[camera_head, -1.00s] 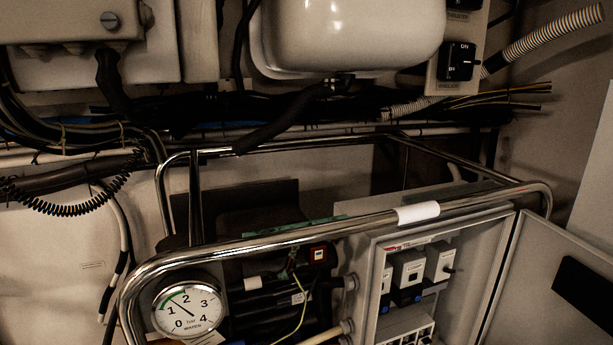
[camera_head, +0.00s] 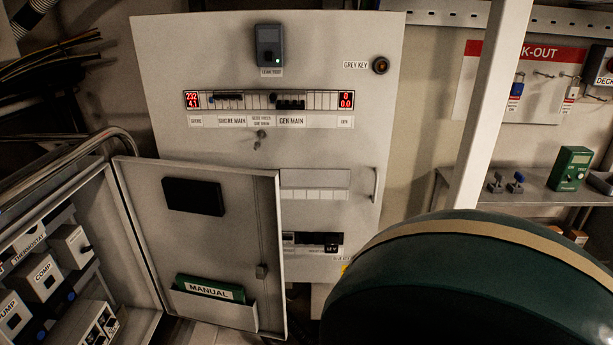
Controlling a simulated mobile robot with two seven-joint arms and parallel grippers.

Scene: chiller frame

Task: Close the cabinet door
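The cabinet (camera_head: 146,327) is at the lower left, a grey box with its front open. Switches labelled PUMP, COMP and THERMOSTAT show inside it. Its door (camera_head: 216,236) stands wide open to the right, hinged on the cabinet's right edge, with the inner face toward me. The inner face carries a black rectangle (camera_head: 194,196) and a pocket (camera_head: 214,308) holding a green MANUAL (camera_head: 210,289). Neither gripper is in view.
A large dark green rounded object with a tan band (camera_head: 470,285) fills the lower right, close to the door. Behind the door stands a grey electrical panel (camera_head: 210,60). A pale post (camera_head: 490,110) and a shelf (camera_head: 535,193) are at the right. A chrome rail (camera_head: 65,165) runs above the cabinet.

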